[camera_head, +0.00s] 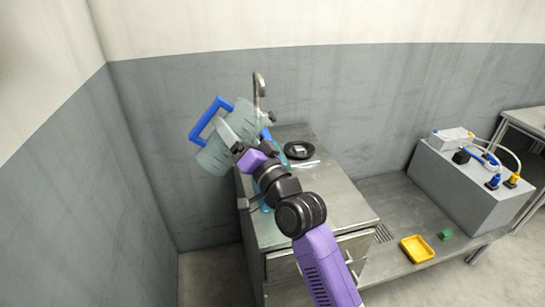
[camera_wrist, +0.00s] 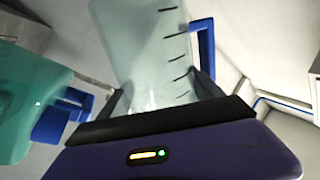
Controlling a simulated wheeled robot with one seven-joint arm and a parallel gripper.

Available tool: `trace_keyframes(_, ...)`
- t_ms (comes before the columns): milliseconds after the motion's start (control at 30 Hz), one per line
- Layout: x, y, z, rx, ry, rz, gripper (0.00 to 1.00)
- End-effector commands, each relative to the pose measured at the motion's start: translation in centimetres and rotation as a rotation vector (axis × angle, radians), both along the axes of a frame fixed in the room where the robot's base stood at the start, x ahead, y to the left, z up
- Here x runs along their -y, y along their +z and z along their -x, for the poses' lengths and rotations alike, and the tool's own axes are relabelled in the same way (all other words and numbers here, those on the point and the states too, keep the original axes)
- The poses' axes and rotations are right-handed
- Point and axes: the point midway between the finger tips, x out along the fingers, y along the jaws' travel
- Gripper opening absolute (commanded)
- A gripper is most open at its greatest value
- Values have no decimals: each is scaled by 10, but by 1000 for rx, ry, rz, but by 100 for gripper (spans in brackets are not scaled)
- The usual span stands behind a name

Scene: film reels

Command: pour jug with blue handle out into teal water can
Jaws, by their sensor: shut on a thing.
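The jug (camera_head: 213,158) is pale and translucent, with a blue handle (camera_head: 207,122) at its left. My gripper (camera_head: 236,140) is shut on the jug and holds it raised and tilted above the left part of the metal cabinet. In the wrist view the jug (camera_wrist: 150,45), with dark level marks, stands between the two fingers (camera_wrist: 160,95); its blue handle (camera_wrist: 203,45) is behind. The teal water can (camera_wrist: 22,100) is at the left of the wrist view, apart from the fingers, with a blue part. In the head view my arm mostly hides the can. I cannot tell whether anything flows.
The metal cabinet (camera_head: 345,212) carries a dark round dish (camera_head: 298,149) near the back. A tap (camera_head: 259,85) rises behind the jug. At right are a low bench with a yellow tray (camera_head: 417,248), a green block (camera_head: 445,234) and a grey box (camera_head: 455,185) with cables.

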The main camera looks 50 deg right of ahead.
Motion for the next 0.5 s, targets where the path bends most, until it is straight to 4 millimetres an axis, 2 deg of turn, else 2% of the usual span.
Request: trace_keyframes(500,2,22,2,-103,1,183,14)
